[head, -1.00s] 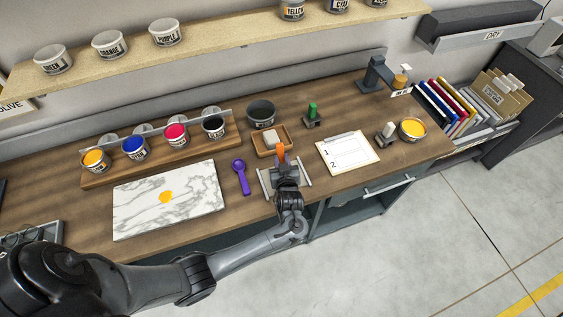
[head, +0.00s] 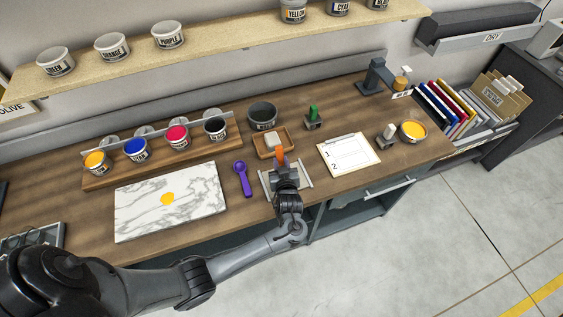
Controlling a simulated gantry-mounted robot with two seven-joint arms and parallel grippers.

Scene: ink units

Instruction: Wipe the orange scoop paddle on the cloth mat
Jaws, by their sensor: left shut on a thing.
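My left gripper (head: 283,170) is shut on the orange scoop paddle (head: 281,158), whose orange part sticks up and away past the fingers. It is over the cloth mat (head: 303,178), a small pale grey mat near the table's front edge. The gripper hides much of the mat and the lower part of the paddle, so I cannot tell whether the paddle touches the mat. My right gripper does not show.
A purple scoop (head: 243,178) lies left of the mat. A marble slab (head: 135,210) bears a yellow ink blob (head: 167,199). A wooden tray (head: 262,154) with a pale block sits just behind the mat. A clipboard (head: 348,155) lies to the right. Ink tubs stand at the back left.

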